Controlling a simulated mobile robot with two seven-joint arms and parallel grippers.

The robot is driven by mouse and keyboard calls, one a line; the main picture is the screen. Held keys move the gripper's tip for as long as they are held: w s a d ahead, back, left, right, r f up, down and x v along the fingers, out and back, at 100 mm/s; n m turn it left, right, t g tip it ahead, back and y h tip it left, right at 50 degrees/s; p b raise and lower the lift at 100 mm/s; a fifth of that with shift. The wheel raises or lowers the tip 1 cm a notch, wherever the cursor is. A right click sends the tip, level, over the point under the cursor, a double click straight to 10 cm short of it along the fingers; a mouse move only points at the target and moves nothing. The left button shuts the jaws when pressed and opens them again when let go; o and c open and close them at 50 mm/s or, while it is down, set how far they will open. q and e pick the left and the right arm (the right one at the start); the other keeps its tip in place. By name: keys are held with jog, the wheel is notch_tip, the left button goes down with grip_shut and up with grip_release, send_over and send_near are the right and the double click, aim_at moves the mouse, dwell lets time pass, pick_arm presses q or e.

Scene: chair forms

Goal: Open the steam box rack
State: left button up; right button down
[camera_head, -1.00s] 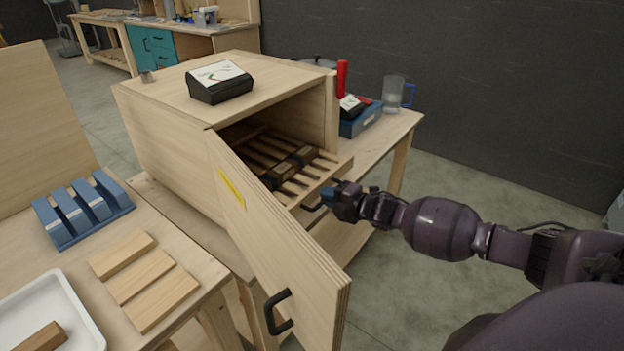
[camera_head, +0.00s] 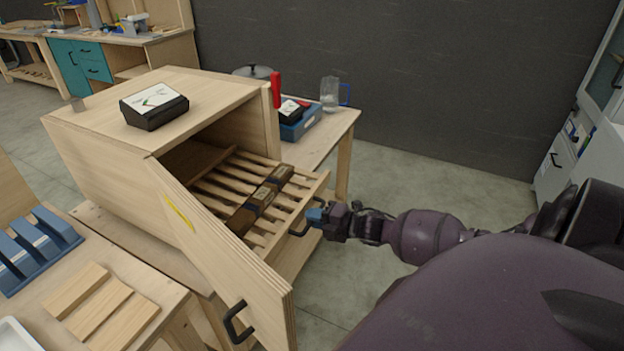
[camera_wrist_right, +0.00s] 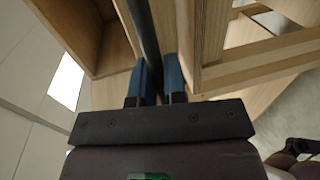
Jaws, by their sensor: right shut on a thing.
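The steam box (camera_head: 95,140) is a wooden box on a wooden table, with its door (camera_head: 225,255) swung open toward me. A slatted wooden rack (camera_head: 290,205) sticks part way out of the box opening. Dark brown wooden pieces (camera_head: 262,200) lie across its slats. My right gripper (camera_head: 316,216) is at the black handle (camera_head: 300,229) on the rack's front. In the right wrist view its blue fingers (camera_wrist_right: 160,80) are shut on the dark handle bar (camera_wrist_right: 143,35). My left gripper is not in view.
A dark gauge box (camera_head: 153,106) sits on the steam box. A blue tray (camera_head: 300,125), a red object (camera_head: 276,90) and a clear jug (camera_head: 330,93) stand behind it. A near table with wooden slats (camera_head: 100,305) is at the lower left. The floor on the right is clear.

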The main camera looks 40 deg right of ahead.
jog(key=c, duration=1.5)
grip_release()
jog(key=shift+o, duration=0.2)
jog(key=v, duration=1.1)
jog(key=shift+w, duration=0.1)
